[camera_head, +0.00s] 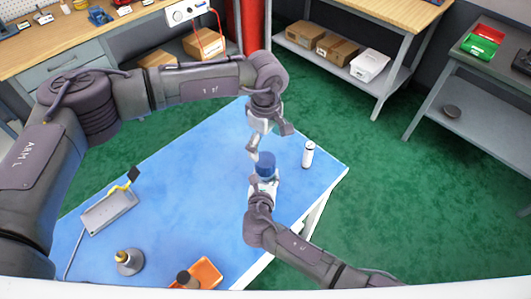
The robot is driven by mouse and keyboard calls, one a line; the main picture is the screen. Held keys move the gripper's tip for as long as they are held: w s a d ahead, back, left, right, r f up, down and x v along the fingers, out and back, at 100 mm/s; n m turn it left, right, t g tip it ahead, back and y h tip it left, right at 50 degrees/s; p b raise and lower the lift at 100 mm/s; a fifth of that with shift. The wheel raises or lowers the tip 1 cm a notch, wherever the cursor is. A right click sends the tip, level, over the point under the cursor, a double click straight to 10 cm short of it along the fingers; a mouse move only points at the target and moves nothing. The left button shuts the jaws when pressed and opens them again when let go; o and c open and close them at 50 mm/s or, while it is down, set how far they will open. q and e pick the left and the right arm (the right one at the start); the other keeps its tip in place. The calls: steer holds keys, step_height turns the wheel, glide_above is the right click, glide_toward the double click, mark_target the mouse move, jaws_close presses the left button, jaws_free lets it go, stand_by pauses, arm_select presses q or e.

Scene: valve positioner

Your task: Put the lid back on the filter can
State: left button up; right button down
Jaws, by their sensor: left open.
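A dark blue cylinder (266,162), which looks like the filter can, stands on the blue table top (175,180) between my two grippers. I cannot make out a separate lid or tell whether one sits on it. My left gripper (270,143) is open just above and behind the cylinder, pointing down, with its fingers spread. My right gripper (263,181) is at the cylinder's near side, its fingertips close to the lower part. The cylinder partly hides those fingertips, so I cannot tell if they grip it.
A white can (308,154) stands right of the cylinder. The table's middle left is clear.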

arm_select(q)
steer(key=shift+r, duration=1.2)
arm_select(e)
steer(key=shift+c, duration=2)
jaws_free()
steer(key=v, duration=1.2)
